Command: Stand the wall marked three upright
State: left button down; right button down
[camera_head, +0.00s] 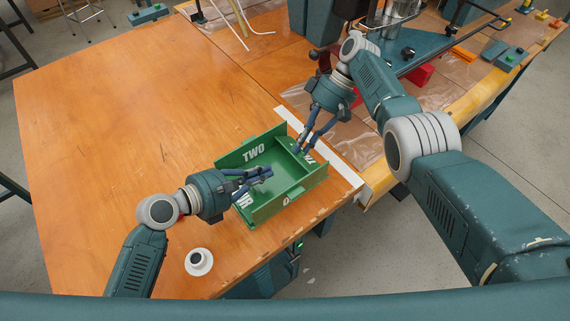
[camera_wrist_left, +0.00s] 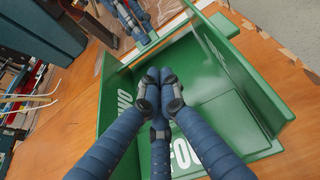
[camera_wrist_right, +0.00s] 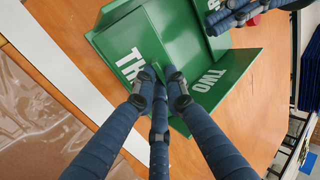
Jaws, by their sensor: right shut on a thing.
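The green wall marked three (camera_head: 317,173) is at the right side of a green box; its letters "TH" show in the right wrist view (camera_wrist_right: 127,62). My right gripper (camera_head: 301,148) is shut on this wall's edge, near the wall marked two (camera_head: 262,152). The wall marked two stands at the back. The wall marked one (camera_wrist_left: 228,60) stands at the front, and the wall marked four (camera_wrist_left: 190,155) is at the left. My left gripper (camera_head: 268,172) is shut and empty, above the box's inside.
A white strip (camera_head: 345,172) runs along the table's right side beside the box. A second bench (camera_head: 450,105) with tools is beyond. The wooden table (camera_head: 120,110) is clear at left.

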aim_at(285, 172)
pick_arm(q)
jog(key=shift+s+a+n, duration=0.3)
jog(key=shift+s+a, duration=0.05)
jog(key=shift+a, duration=0.4)
jog(key=x, duration=0.9)
jog(key=shift+w+d, duration=0.15)
jog(key=shift+d, duration=0.25)
jog(key=shift+w+d+r, duration=0.2)
jog(key=shift+d+r, duration=0.1)
jog(key=shift+r, duration=0.3)
jog(key=shift+r+h, duration=0.1)
jog(key=shift+h, duration=0.2)
pick_arm(e)
jog(key=c, duration=1.8)
grip_release()
jog(key=shift+o, duration=0.2)
